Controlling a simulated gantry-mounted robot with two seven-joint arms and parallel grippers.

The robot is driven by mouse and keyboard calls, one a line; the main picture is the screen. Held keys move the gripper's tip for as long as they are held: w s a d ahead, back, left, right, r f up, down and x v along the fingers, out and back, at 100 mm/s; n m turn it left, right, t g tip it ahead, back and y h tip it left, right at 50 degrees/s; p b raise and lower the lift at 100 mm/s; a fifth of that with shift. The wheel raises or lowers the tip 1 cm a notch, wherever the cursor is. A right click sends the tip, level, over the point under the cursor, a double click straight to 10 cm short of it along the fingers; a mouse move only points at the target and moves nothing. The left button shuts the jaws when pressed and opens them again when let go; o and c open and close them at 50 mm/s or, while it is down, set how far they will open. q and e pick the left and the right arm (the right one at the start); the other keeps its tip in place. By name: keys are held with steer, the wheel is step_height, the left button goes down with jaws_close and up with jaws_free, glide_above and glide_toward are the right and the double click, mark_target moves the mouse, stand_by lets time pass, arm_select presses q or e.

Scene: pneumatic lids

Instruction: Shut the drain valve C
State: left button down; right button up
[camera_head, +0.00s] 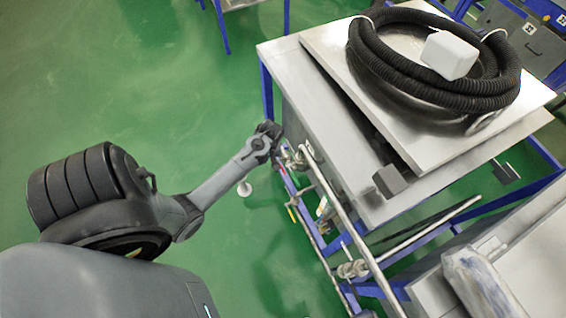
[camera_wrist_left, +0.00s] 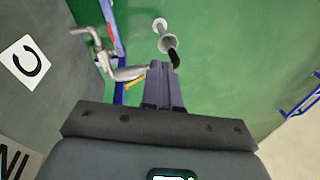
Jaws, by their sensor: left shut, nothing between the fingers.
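A dark panel in the left wrist view carries a white label with the letter C (camera_wrist_left: 27,62). Beside it, metal pipework with a valve fitting (camera_wrist_left: 125,73) reaches toward my fingers; a small yellow part shows just below it. I cannot tell the valve handle's position. The head view shows pipe fittings (camera_head: 296,157) at the left side of the steel tank. My left gripper (camera_wrist_left: 163,68) is shut and empty, right of the valve fitting; I cannot tell if they touch. In the head view its fingers are hidden below the wrist. My right gripper is not in view.
A black hose coil (camera_head: 440,88) and a white block (camera_head: 449,54) lie on the tilted lid (camera_head: 320,38) of the steel tank. A pale funnel-like piece (camera_wrist_left: 168,41) stands beyond my fingertips. Blue frame bars run beside the tank. Green floor at left is open.

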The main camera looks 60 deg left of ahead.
arm_select(q)
steer(key=w+a+f+n+b, duration=0.25)
steer(key=w+f+b, duration=0.25)
steer(key=f+b, duration=0.45)
steer(key=t+h+b, duration=0.1)
steer(key=t+b, duration=0.1)
steer(key=b, duration=0.6)
glide_above(283, 170)
steer(key=shift+n, duration=0.35)
steer(key=shift+f, duration=2.3)
steer(key=shift+p, duration=0.3)
step_height(283, 170, down, 14)
steer(key=b, duration=0.7)
